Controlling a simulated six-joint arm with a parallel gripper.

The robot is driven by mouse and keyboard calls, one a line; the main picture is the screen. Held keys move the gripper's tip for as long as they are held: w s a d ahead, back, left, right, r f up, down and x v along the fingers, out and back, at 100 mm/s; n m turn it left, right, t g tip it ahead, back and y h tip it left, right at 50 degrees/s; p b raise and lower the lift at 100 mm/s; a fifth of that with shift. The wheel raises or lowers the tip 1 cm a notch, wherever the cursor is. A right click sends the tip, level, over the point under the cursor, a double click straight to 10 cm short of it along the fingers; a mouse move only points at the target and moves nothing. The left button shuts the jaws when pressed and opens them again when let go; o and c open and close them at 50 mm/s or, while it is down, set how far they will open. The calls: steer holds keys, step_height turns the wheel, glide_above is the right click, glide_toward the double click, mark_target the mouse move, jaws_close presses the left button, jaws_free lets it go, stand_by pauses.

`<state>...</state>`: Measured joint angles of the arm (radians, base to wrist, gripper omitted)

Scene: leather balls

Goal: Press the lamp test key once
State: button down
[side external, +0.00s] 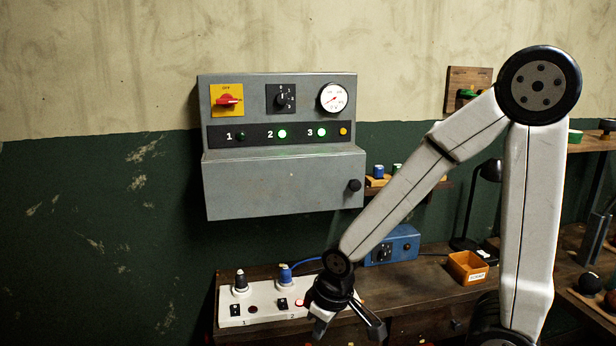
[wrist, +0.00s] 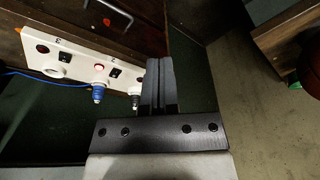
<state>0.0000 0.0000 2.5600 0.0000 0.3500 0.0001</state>
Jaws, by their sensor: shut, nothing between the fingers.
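A grey wall panel (side external: 280,180) shows in the side view with a row of lamps numbered 1 to 3. Lamp 1 (side external: 241,137) is dark; lamp 2 (side external: 282,134) and lamp 3 (side external: 321,132) glow green. A small amber button (side external: 343,131) sits at the right end of this row; I cannot read a label for the lamp test key. My gripper (side external: 376,328) is low, beneath the panel and well apart from it, beside the white socket strip. In the wrist view my gripper (wrist: 159,64) is shut and empty, and the panel is not seen.
The white socket strip (side external: 262,319) with plugs lies on the bench below the panel; it also shows in the wrist view (wrist: 75,62). A blue box (side external: 398,244), an orange bin (side external: 467,267) and a black lamp (side external: 487,171) stand right. Air before the panel's face is clear.

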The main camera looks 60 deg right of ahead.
mark_target(343, 132)
steer(key=w+d+r+m+t, duration=0.3)
steer(key=w+d+r+m, duration=0.6)
steer(key=d+r+m, duration=0.4)
steer(key=s+d+r+m+t+h, duration=0.2)
steer(key=d+r+m, duration=0.5)
steer(key=d+r, duration=0.8)
steer(key=shift+s+d+r+t+h, duration=0.2)
steer(key=shift+d+r+t+h, duration=0.2)
steer(key=shift+d+t+h, duration=0.35)
steer(key=shift+w+d, duration=0.1)
steer(key=shift+d, duration=0.05)
steer(key=shift+w+d, duration=3)
